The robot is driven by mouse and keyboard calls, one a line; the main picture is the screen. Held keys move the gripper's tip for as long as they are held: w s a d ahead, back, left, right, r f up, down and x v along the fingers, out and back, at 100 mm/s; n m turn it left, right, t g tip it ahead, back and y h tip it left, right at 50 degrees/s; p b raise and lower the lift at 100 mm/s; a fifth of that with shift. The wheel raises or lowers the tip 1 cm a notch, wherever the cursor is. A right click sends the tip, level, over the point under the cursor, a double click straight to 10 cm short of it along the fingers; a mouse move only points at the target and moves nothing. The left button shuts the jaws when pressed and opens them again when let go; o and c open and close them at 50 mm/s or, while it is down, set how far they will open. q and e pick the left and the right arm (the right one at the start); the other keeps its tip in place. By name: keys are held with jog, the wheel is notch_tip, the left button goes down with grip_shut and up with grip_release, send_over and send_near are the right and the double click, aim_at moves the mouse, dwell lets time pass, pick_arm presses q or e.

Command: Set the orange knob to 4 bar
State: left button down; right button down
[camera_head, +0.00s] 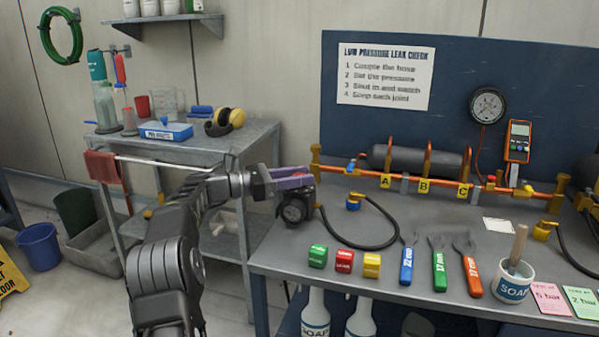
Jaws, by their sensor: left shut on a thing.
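My left gripper (290,181) reaches in from the left to the left end of the orange pipe rig (432,183). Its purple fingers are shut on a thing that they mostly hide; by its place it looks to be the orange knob. Just below the fingers is a dark round part (295,208), whose face I cannot read. My right gripper is not in view.
On the bench stand green (318,256), red (344,261) and yellow (371,265) blocks, several wrenches (438,265) and a soap pot (513,281). A black hose (372,246) loops near the gripper. A grey side table (255,137) stands at left.

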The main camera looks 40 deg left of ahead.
pick_arm(q)
jog(key=c, duration=0.9)
grip_release()
jog(key=shift+c, duration=0.2)
jog(key=p+v, duration=0.1)
jog(key=v, duration=0.6)
jog(key=shift+s+a+p, duration=0.2)
jog(key=shift+s+p, duration=0.05)
jog(key=shift+p, duration=0.05)
